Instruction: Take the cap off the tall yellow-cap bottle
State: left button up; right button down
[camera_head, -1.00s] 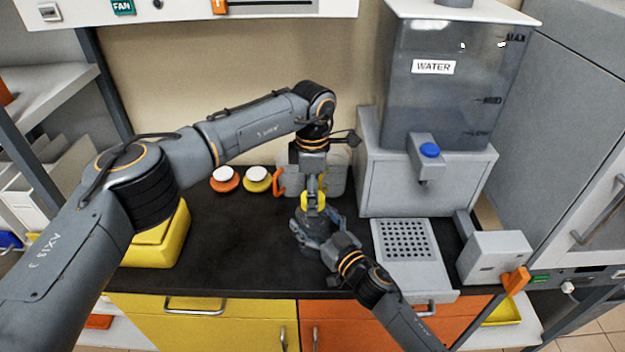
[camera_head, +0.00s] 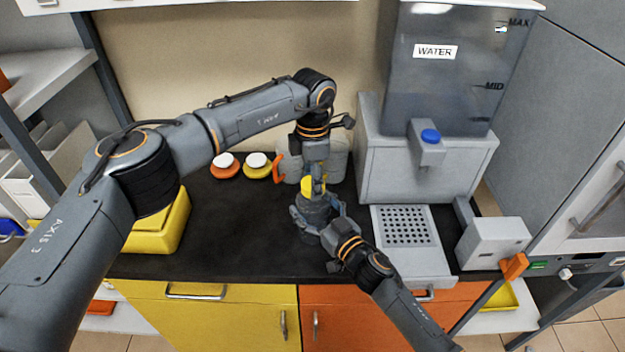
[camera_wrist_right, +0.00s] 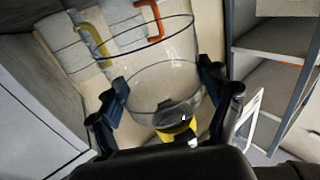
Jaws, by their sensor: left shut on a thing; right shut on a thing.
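The yellow cap (camera_head: 312,188) shows in the head view at the top of the tall bottle, beneath my left gripper (camera_head: 314,180). The left gripper comes down from above and is shut on the cap. My right gripper (camera_head: 318,214) is shut around the bottle's body just below, mostly hiding it. I cannot tell whether the cap is still seated on the neck.
Pitchers, one with an orange handle (camera_head: 279,168), stand behind the grippers. Orange (camera_head: 225,171) and yellow (camera_head: 257,172) white-topped containers are left of them. A water dispenser (camera_head: 430,170) with a perforated tray (camera_head: 430,255) stands right.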

pick_arm(q)
jog(key=n, duration=0.3)
jog(key=shift+n, duration=0.3)
jog(key=shift+r, duration=0.15)
jog(key=shift+r, duration=1)
jog(key=shift+r, duration=2)
pick_arm(e)
grip_release()
